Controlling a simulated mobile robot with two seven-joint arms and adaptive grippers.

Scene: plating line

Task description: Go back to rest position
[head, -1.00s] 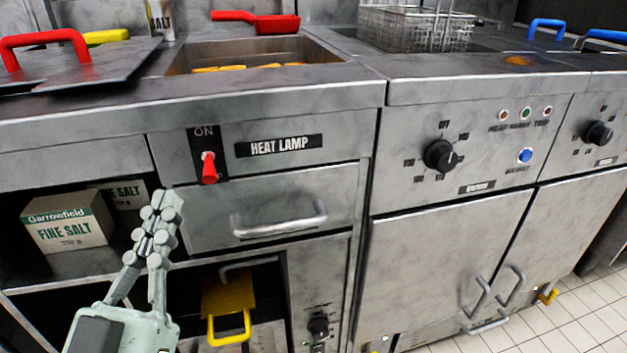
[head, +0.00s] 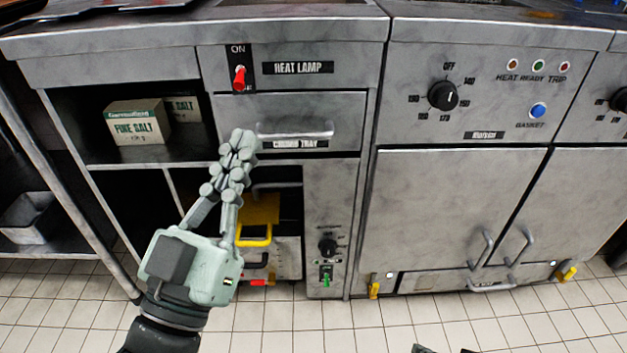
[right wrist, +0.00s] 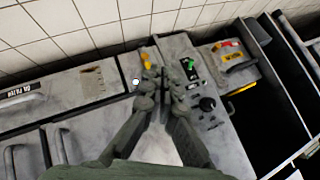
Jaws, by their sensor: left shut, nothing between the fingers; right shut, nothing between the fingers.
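My left gripper (head: 238,143) is pale green-grey and shut, with nothing between its fingers. In the head view it points up in front of the drawer and its handle (head: 295,131), and partly covers the shelf openings below. I cannot tell its distance from the drawer. My right gripper (right wrist: 163,80) is shut and empty in the right wrist view. It points toward the lower counter front and the tiled floor. I cannot tell whether it touches anything.
A fine salt box (head: 138,121) stands on the left shelf. A red heat lamp switch (head: 239,77) and a black fryer knob (head: 442,95) stick out of the panels. A yellow handle (head: 254,238) shows in the lower opening. The tiled floor (head: 330,322) in front looks clear.

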